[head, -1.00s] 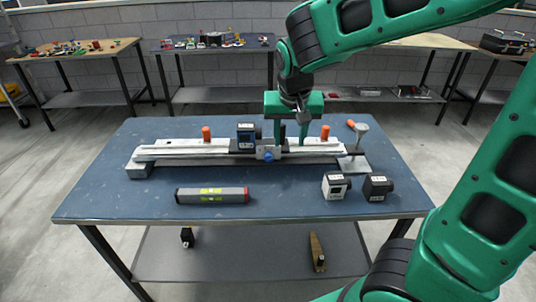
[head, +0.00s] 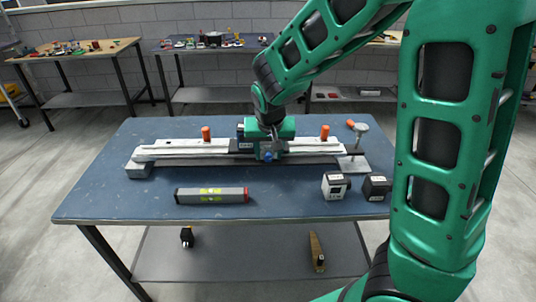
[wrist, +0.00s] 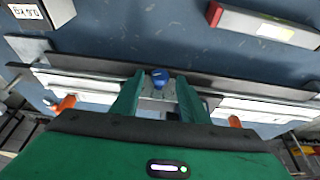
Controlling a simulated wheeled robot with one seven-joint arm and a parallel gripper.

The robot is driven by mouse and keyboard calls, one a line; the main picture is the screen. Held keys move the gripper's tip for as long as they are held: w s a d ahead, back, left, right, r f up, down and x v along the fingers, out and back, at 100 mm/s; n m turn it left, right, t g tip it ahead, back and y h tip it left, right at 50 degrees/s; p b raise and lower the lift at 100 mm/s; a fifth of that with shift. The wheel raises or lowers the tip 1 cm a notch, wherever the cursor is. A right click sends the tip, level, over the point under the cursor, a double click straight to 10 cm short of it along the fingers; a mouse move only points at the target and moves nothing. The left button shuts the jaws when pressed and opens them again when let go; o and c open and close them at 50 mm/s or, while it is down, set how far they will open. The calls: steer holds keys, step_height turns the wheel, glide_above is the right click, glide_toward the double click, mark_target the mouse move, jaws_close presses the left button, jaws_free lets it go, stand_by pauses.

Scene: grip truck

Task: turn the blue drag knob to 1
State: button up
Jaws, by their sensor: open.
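The blue drag knob (head: 268,156) sits on the front of the carriage of a long silver rail device (head: 190,150) on the blue table. It also shows in the wrist view as a blue knob (wrist: 160,78) between my fingers. My gripper (wrist: 159,82) is open, with one green finger to each side of the knob and gaps between them. In the head view my gripper (head: 267,146) is low over the carriage and hides much of it. I cannot make out any scale marks on the knob.
A grey level-like bar (head: 212,195) lies in front. A white box (head: 335,186) and a black box (head: 376,187) stand at the right.

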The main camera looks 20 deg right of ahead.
steer(key=shift+w+d+f, duration=0.1)
steer(key=shift+w+f, duration=0.1)
steer(key=shift+f, duration=0.35)
steer(key=shift+c, duration=0.6)
steer(key=c, duration=0.9)
steer(key=shift+d, duration=0.1)
